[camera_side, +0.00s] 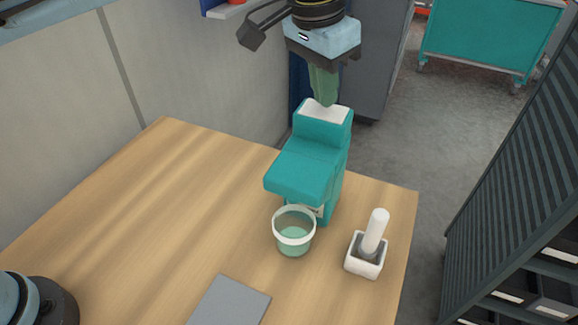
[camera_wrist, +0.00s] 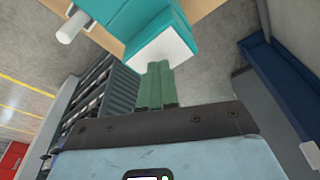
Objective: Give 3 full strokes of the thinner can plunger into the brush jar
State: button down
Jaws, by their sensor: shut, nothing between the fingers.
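The teal thinner can (camera_side: 305,155) stands upright on the wooden table near its far right edge. Its white plunger top (camera_side: 314,113) faces up and also shows in the wrist view (camera_wrist: 170,50). A clear brush jar (camera_side: 294,238) with pale green liquid low inside stands under the can's overhanging front. My gripper (camera_side: 326,103) has green fingers, pressed together and empty, pointing down at the white top. In the wrist view the fingertips (camera_wrist: 157,66) lie against the edge of the white top; I cannot tell whether they touch it.
A white square holder (camera_side: 365,262) with an upright white handle (camera_side: 375,230) stands right of the jar. A flat grey plate (camera_side: 232,302) lies at the table's front. The table's left side (camera_side: 130,210) is clear. A dark slatted rack (camera_side: 515,185) stands beyond the right edge.

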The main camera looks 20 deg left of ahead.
aim_at(323, 111)
jog(key=shift+f, duration=1.8)
jog(key=shift+r, duration=2.05)
jog(key=shift+f, duration=2.05)
jog(key=shift+r, duration=2.05)
